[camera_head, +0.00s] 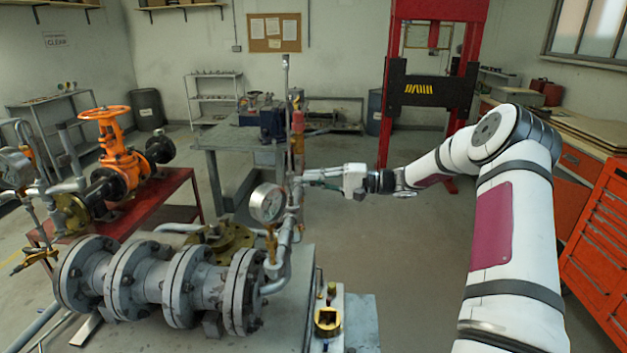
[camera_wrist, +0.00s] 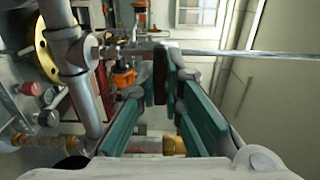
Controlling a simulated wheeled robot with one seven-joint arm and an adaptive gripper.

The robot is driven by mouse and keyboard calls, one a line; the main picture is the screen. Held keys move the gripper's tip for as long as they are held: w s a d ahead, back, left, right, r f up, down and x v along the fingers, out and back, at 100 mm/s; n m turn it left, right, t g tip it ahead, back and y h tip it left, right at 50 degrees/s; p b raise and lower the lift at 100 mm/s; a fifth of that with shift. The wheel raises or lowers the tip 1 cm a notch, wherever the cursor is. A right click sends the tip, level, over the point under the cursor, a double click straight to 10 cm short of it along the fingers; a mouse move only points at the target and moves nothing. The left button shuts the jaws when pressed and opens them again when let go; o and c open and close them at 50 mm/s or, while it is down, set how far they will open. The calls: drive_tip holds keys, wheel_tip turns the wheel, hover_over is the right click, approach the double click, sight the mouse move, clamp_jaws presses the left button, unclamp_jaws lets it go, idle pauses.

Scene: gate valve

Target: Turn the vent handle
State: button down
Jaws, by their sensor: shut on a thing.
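My gripper (camera_head: 312,181) reaches in from the right to the upright pipe beside the pressure gauge (camera_head: 268,203). In the wrist view its two teal-padded fingers (camera_wrist: 155,88) stand either side of a narrow dark piece, which looks like the vent handle (camera_wrist: 160,74). The fingers are shut on it, with the right finger close against its side. In the head view the handle is too small and too covered by the fingers to make out. The grey pipework (camera_wrist: 75,70) lies to the left of the fingers in the wrist view.
A grey flanged pipe assembly (camera_head: 165,285) lies on the bench in front. An orange gate valve (camera_head: 110,150) stands on a red table at left. A thin rod (camera_head: 286,95) rises above the gauge pipework. A red press (camera_head: 385,120) and an orange tool cabinet (camera_head: 600,240) stand at right.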

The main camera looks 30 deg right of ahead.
drive_tip(key=shift+f, duration=0.1)
idle(0.3)
drive_tip(key=c, duration=1.7)
unclamp_jaws()
drive_tip(key=shift+d, duration=0.1)
drive_tip(key=v, duration=1.2)
drive_tip(key=shift+s, duration=0.1)
